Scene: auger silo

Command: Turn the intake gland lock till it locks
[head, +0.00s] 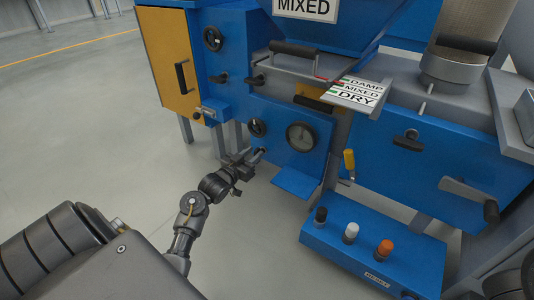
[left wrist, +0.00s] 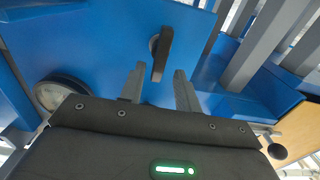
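A small dark lever handle (head: 262,149) sits low on the blue front panel, left of the round gauge; I take it to be the intake gland lock, though no label shows. In the left wrist view the dark lever (left wrist: 162,52) stands out from a round base on the blue panel. My left gripper (head: 252,157) is at this lever. In the left wrist view the gripper's two fingers (left wrist: 159,84) are apart, with the lever's near end between their tips and a gap on either side. My right gripper is out of view.
A blue ledge (head: 296,184) juts out below. A button box (head: 365,255) stands at lower right. Open floor (head: 90,150) lies to the left.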

